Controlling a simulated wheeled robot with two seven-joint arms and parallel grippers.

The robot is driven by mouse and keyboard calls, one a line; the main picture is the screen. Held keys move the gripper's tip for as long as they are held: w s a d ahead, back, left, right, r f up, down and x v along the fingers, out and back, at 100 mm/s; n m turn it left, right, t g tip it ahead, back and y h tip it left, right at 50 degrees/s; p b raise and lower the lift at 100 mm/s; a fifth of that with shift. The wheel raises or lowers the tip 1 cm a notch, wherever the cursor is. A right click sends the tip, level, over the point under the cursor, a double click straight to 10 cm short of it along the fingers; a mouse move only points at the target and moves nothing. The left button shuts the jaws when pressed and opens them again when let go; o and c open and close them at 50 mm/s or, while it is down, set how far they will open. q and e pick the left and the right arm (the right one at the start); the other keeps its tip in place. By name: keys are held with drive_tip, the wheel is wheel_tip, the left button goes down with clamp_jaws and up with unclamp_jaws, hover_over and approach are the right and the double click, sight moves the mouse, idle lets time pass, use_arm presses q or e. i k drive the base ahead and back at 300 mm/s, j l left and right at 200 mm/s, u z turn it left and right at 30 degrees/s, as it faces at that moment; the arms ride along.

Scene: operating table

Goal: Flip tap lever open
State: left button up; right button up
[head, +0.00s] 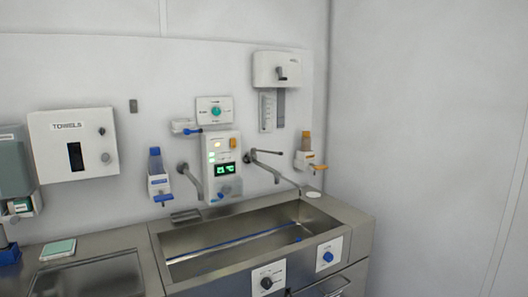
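Two grey wall taps stand over the steel scrub sink (165,240). The left tap (193,183) curves down beside the control panel (222,168). The right tap (268,168) reaches out to the right, with a thin dark lever (268,152) pointing right above its spout. I cannot tell whether the lever is open or shut; no water is visible from either tap. A small blue lever (192,131) sticks out of a white wall unit left of the panel. Neither of my grippers is in view.
A blue-topped dispenser (158,180) and an orange-topped dispenser (305,155) flank the taps. A towel box (74,145) hangs at left and a white dispenser (277,69) above right. The sink front carries a black knob (266,283) and a blue knob (328,257).

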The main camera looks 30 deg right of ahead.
sight(253, 151)
drive_tip(key=i+l+u, duration=0.15)
drive_tip(key=l, duration=0.8)
drive_tip(key=i+l+u, duration=0.15)
drive_tip(key=l, duration=0.85)
drive_tip(key=i+l+u, duration=0.2)
drive_tip(key=l, duration=0.75)
drive_tip(key=k, duration=0.1)
